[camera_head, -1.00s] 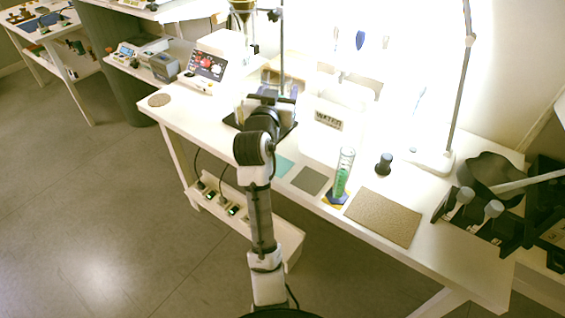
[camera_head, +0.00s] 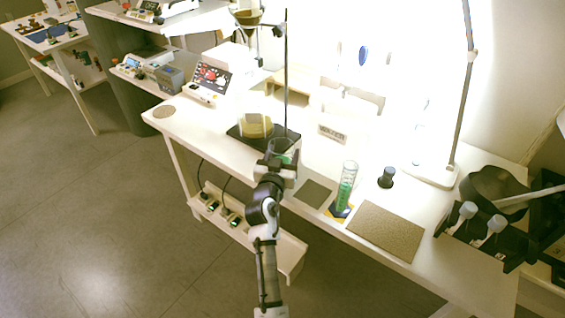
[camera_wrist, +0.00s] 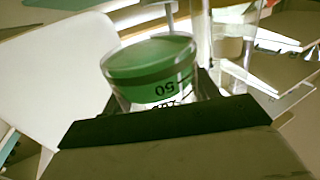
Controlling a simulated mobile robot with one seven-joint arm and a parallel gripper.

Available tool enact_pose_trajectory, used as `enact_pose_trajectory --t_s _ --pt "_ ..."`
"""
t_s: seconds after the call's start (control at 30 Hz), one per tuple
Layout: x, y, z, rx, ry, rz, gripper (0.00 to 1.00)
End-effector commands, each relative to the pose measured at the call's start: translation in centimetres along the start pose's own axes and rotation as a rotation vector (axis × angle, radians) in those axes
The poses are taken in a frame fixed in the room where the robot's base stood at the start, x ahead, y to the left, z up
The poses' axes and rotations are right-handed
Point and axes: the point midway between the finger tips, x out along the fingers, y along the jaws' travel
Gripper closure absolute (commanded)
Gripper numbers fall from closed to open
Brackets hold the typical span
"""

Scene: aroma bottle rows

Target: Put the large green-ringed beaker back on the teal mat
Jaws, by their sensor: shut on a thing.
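The large green-ringed beaker (camera_head: 280,147) is clear glass with a green band. In the wrist view the beaker (camera_wrist: 150,62) fills the middle, tilted in the picture, with an upside-down "50" marking. My gripper (camera_head: 284,168) is shut on the beaker near the front edge of the white bench. In the wrist view my dark gripper (camera_wrist: 165,122) lies across the beaker's near side. The teal mat cannot be made out in the head view; my gripper and the beaker cover that area. Whether the beaker touches the bench cannot be told.
A dark stand base (camera_head: 238,136) with a vessel of amber liquid (camera_head: 256,126) is just behind-left of the beaker. Right of my gripper are a grey mat (camera_head: 313,193), a green-filled cylinder (camera_head: 346,188), a black stopper (camera_head: 387,177) and a brown mat (camera_head: 385,230).

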Motion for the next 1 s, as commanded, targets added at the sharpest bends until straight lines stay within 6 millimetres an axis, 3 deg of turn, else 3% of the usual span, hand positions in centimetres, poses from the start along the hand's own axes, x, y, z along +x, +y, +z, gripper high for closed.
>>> enact_pose_trajectory --t_s 0.1,0.2,0.63,0.67,0.7,0.8,1.0 --pt "0.0 0.0 2.1 -0.002 -0.002 0.001 0.71" --pt "0.0 0.0 3.0 -0.001 -0.001 0.0 0.71" --pt "0.0 0.0 3.5 0.0 0.001 0.0 0.71" --pt "0.0 0.0 3.5 0.0 0.0 0.0 0.38" --pt "0.0 0.0 3.4 0.0 0.0 0.0 0.33" --pt "0.0 0.0 3.4 -0.001 0.0 0.0 0.2" --pt "0.0 0.0 3.4 -0.001 0.0 0.0 0.19"
